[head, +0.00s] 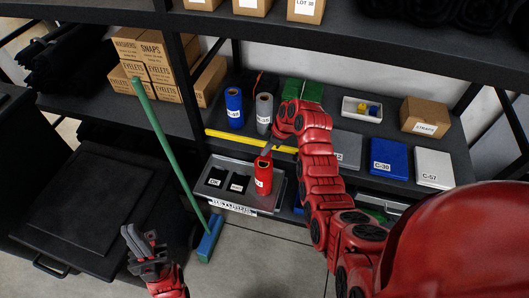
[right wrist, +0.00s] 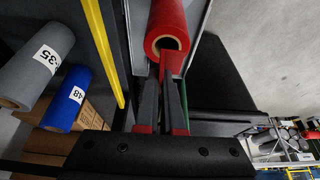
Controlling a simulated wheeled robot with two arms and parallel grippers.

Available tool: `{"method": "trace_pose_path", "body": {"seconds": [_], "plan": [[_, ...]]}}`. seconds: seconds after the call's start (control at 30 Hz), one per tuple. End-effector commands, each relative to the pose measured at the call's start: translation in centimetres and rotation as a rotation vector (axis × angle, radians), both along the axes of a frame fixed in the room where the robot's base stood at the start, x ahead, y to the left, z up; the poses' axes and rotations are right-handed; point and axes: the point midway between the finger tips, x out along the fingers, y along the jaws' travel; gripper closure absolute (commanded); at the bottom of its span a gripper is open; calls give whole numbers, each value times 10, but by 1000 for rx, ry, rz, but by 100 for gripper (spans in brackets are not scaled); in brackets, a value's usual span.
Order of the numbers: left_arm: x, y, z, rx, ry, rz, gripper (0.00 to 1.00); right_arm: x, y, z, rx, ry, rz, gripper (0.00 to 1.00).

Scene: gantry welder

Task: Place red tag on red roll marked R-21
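A red roll (head: 263,178) with a white label stands in the grey returns tray (head: 277,203); its label is too small to read. In the right wrist view the red roll (right wrist: 172,22) shows its open end and tan core. My right gripper (head: 269,149) is just above the roll's top. In its wrist view the fingertips (right wrist: 162,72) are close together at the roll's rim. A narrow red piece (right wrist: 173,62) shows at them; I cannot tell whether it is the red tag or part of the roll. My left gripper (head: 143,243) is open and empty, low at left.
Black items lie in the tray beside the roll. A blue roll (head: 234,108) and a grey roll (head: 264,113) stand on the shelf behind a yellow strip (head: 240,140). A green-handled broom (head: 163,140) leans left of the tray. Boxes (head: 388,160) sit at right.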

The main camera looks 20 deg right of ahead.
Motion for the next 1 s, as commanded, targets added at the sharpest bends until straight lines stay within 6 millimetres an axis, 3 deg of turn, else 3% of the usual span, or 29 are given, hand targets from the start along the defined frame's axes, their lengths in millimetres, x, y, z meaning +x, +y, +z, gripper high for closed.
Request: {"method": "trace_pose_path", "body": {"seconds": [0.23,0.53,1.0], "plan": [[0,0,5,0,0,0,100,8,5,0,-1,0,1,100],[0,0,28,0,0,0,100,6,4,-29,0,4,0,100],[0,0,22,0,0,0,100,8,4,-40,-1,-3,0,100]]}}
